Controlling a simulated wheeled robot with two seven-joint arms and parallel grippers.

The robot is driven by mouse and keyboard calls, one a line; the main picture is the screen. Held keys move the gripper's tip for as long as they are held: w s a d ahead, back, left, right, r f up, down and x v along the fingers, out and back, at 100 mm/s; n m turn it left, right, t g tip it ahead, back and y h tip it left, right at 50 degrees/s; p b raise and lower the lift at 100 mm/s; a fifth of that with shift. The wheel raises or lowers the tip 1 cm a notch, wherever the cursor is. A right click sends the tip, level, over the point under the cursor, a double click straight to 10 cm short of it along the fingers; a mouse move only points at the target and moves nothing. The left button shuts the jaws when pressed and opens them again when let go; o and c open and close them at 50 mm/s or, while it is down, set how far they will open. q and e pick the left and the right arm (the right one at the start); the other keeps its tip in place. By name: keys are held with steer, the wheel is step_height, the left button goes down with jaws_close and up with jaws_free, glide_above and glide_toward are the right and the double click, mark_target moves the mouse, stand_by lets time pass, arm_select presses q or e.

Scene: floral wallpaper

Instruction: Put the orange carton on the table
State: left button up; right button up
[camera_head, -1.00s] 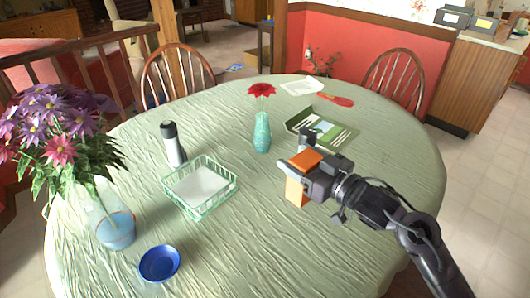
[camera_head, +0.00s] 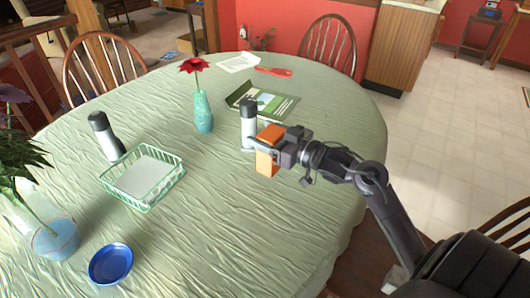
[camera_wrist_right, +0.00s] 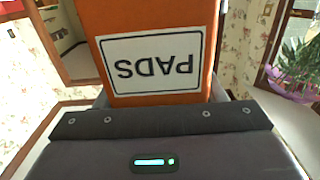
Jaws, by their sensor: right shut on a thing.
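The orange carton (camera_head: 265,163) is held in my right gripper (camera_head: 281,146), which is shut on it. The carton is over the right part of the round table (camera_head: 230,225) with its pale green cloth; I cannot tell how large the gap beneath it is. In the right wrist view the carton (camera_wrist_right: 150,18) fills the upper middle, its white "PADS" label upside down. My left gripper is not in view.
A dark-capped white bottle (camera_head: 248,132) stands just behind the carton. A green book (camera_head: 270,103), a vase with a red flower (camera_head: 203,112), a wire basket (camera_head: 172,186), another bottle (camera_head: 106,140) and a blue bowl (camera_head: 110,264) also stand there. The table's front middle is clear.

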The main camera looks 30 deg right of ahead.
steer(key=shift+f, duration=0.7)
step_height(320, 180, down, 3)
steer(key=shift+f, duration=0.55)
steer(key=shift+f+b, duration=0.1)
steer(key=shift+b, duration=0.2)
steer(key=o, duration=1.1)
steer(key=shift+c, duration=0.2)
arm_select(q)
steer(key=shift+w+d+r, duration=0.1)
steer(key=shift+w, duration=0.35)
